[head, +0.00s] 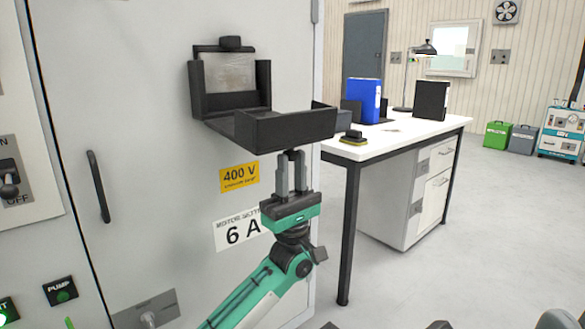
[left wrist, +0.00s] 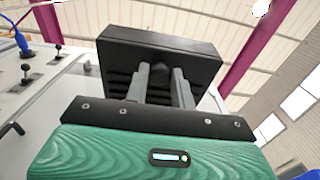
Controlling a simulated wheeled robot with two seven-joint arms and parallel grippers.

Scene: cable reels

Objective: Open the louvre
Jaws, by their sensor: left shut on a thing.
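The louvre (head: 285,129) is a black box-like flap on the grey cabinet door. It sticks out from the door below a dark frame with a grey panel (head: 230,75). In the left wrist view, the black louvre (left wrist: 160,52) fills the upper middle, with dark ridges on its underside. My left gripper (head: 293,160) is below the flap's outer part, fingers pointing up. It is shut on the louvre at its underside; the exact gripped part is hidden. The fingers also show in the left wrist view (left wrist: 160,85).
A white desk (head: 440,127) with a blue binder (head: 363,98) stands to the right.

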